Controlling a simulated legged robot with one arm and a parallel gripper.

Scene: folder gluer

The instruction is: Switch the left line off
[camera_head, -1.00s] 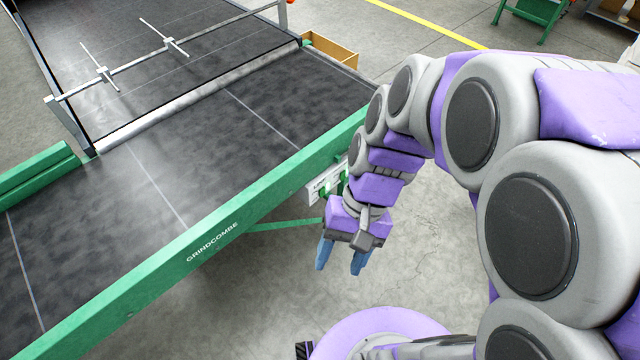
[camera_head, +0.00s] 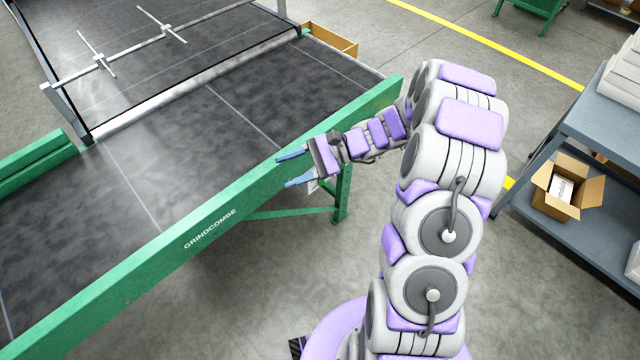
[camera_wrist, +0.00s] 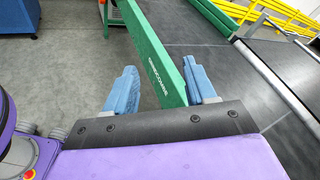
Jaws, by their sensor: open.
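The line's green front rail (camera_head: 215,220), lettered GRINDCOMBE, runs diagonally along the dark belt (camera_head: 150,170). A small pale panel (camera_head: 313,186) hangs under the rail and is almost wholly hidden behind my gripper; no switch on it can be made out now. My gripper (camera_head: 284,169) is open and empty, its two blue fingers pointing left at the rail near its right part. In the wrist view my gripper (camera_wrist: 160,85) shows its fingers apart, with the green rail (camera_wrist: 160,50) seen between them. I cannot tell whether a finger touches the rail.
A green leg (camera_head: 342,195) and brace (camera_head: 285,213) stand below the rail. A grey shelf cart (camera_head: 590,130) with an open carton (camera_head: 565,188) is at the right. A wooden tray (camera_head: 332,42) is beyond the belt's end.

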